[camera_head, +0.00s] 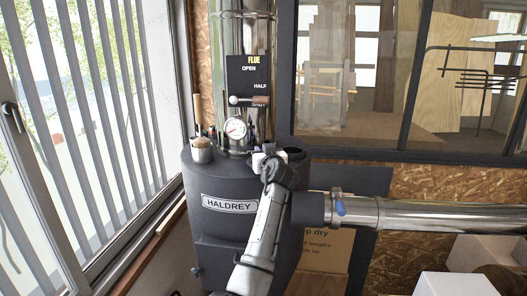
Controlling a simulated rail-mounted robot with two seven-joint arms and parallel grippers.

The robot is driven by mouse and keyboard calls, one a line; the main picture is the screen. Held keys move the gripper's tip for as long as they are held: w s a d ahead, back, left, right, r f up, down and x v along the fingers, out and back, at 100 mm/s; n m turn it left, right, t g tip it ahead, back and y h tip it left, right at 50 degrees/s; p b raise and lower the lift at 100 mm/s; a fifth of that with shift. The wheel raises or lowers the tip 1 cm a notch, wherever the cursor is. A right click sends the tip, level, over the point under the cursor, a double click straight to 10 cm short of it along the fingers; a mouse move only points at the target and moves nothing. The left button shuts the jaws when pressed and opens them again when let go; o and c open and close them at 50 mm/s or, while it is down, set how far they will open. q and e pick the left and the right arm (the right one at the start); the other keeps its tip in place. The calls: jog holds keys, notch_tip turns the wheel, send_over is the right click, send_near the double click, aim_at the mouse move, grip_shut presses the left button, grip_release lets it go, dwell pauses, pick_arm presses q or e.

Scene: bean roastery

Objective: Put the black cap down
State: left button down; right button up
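One arm of mine, which I take for the left, rises from the bottom edge to the top of the dark grey HALDREY stove (229,203). Its gripper (258,158) is small and pale at the stove's top, left of a round dark opening or ring (293,151). The wrist hides much of the gripper, so I cannot see its fingers' gap or anything between them. I cannot make out the black cap for certain; it may be hidden behind the wrist. The other gripper is out of view.
A steel flue with a gauge (236,128) and a damper lever (247,100) stands behind the stove top. A steel pipe with a blue valve handle (340,208) runs right. A slatted window is left.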

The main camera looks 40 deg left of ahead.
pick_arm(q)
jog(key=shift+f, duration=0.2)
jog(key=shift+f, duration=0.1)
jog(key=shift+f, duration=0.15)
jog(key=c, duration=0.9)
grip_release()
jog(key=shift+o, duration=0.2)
